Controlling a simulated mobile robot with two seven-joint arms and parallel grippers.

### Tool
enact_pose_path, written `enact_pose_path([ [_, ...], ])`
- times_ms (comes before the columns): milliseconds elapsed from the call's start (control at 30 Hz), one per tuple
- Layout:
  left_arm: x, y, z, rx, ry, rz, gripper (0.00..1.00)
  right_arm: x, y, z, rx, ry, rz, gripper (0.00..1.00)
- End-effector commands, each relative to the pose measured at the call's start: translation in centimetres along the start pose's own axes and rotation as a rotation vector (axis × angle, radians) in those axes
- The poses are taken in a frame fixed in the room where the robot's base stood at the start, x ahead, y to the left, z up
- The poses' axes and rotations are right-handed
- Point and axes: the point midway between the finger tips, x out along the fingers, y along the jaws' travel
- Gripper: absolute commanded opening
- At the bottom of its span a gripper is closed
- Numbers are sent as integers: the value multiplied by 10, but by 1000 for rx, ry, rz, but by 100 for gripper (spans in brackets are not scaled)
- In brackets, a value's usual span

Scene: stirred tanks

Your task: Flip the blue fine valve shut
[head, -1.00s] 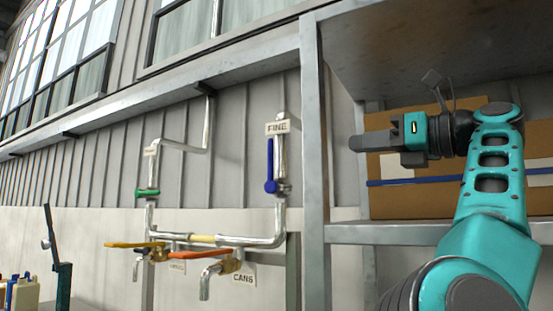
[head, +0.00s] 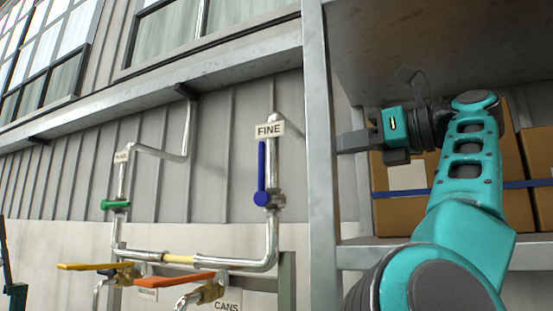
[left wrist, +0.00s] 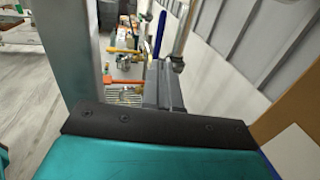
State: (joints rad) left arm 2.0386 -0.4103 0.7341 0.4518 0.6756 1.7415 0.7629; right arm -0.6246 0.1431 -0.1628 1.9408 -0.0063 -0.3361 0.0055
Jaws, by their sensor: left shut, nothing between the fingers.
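The blue fine valve lever (head: 261,172) stands upright along its silver pipe, under a "FINE" label (head: 269,130). Its pivot is at the lower end. The lever also shows in the left wrist view (left wrist: 159,35), beyond my fingers. My left gripper (head: 345,143) is shut and empty, pointing left, to the right of the valve and apart from it. A grey shelf post (head: 319,130) lies between them in the head view. The closed fingers also show in the left wrist view (left wrist: 165,86). My right gripper is not in view.
A green lever (head: 115,204) sits on the left pipe. A yellow lever (head: 92,266) and an orange lever (head: 168,283) are below, by a "CANS" label. The post also stands close on the left in the left wrist view (left wrist: 84,45). Cardboard boxes (head: 400,212) fill the shelf behind my arm.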

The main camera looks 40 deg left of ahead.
Motion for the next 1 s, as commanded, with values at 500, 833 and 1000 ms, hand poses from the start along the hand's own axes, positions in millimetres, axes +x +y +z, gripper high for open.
enact_pose_path([
  [500, 60, 0, -1, 0, 5, 3, 0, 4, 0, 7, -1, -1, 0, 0],
  [833, 122, 0, 1, 1, 2, 2, 0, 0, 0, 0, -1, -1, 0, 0],
  [1000, 137, 0, 1, 0, 0, 0, 0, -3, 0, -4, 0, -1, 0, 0],
])
